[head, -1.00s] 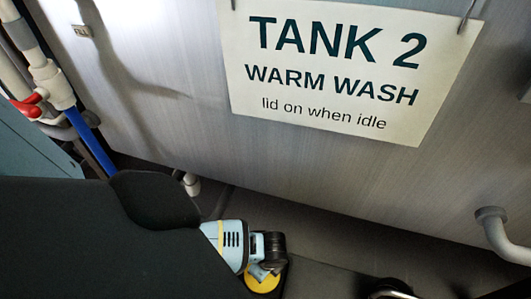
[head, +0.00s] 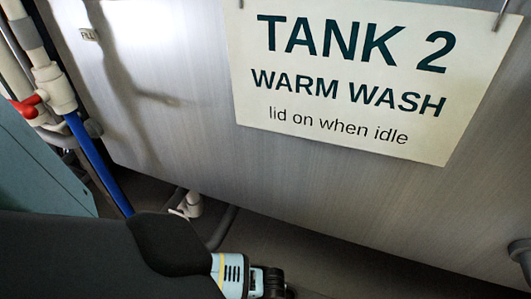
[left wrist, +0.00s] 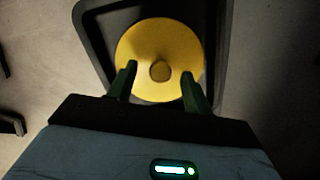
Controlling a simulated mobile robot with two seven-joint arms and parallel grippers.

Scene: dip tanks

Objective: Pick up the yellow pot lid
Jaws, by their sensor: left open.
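The yellow pot lid (left wrist: 160,42) is a round disc with a round knob (left wrist: 160,71) at its centre, seen in the left wrist view. It lies on a dark, raised-edged tray or platform. My left gripper (left wrist: 159,77) is open, its two dark green fingers reaching over the lid on either side of the knob. I see no contact with the knob, and the height gap is hard to judge. In the head view only my left wrist shows at the bottom edge; the lid is out of sight there. My right gripper is not in view.
The dark tray's rim (left wrist: 221,50) surrounds the lid. In the head view, a grey tank wall (head: 180,130) carries a "TANK 2 WARM WASH" sign (head: 350,85). A red-handled valve (head: 25,107) and a blue pipe (head: 98,165) stand at the left.

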